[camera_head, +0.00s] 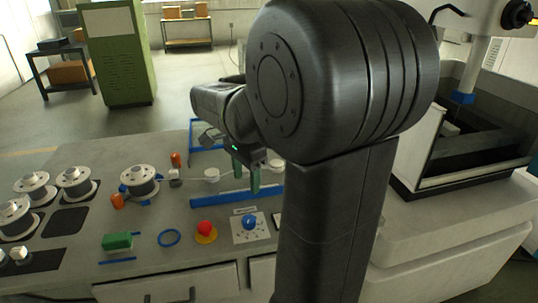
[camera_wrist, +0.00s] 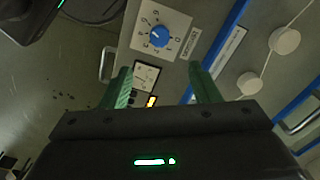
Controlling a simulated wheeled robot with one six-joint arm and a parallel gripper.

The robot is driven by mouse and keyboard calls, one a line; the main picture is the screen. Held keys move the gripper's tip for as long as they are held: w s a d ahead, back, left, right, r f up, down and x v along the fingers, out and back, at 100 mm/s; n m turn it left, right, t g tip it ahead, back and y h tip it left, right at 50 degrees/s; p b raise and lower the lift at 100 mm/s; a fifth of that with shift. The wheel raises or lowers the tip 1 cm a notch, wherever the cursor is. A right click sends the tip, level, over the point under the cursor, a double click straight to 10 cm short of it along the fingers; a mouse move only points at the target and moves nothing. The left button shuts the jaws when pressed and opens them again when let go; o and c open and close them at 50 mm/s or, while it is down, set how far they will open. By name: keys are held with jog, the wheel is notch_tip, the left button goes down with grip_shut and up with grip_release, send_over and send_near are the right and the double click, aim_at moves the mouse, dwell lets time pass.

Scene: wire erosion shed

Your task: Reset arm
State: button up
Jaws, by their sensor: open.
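My arm reaches out over the workbench (camera_head: 80,222) in the head view, its dark links covering much of the middle. My gripper (camera_head: 246,182) points down with two green fingers, near a blue rail (camera_head: 215,199) on the bench. In the wrist view my gripper (camera_wrist: 162,80) has its fingers spread wide apart, with nothing between them. Beyond the fingertips lie a blue knob (camera_wrist: 159,35) on a white dial plate and a small panel (camera_wrist: 145,78). Whether the fingers touch anything below cannot be told.
The blue knob (camera_head: 249,222) sits beside a red button (camera_head: 206,227) on a yellow base. A blue ring (camera_head: 169,237), a green block (camera_head: 117,241) and several wire spools (camera_head: 140,180) stand left. A machine with an open tank (camera_head: 470,157) stands right. A green cabinet (camera_head: 119,60) stands behind.

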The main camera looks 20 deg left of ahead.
aim_at(249, 219)
notch_tip(249, 219, down, 14)
dwell(0.6)
jog(key=shift+r, duration=0.1)
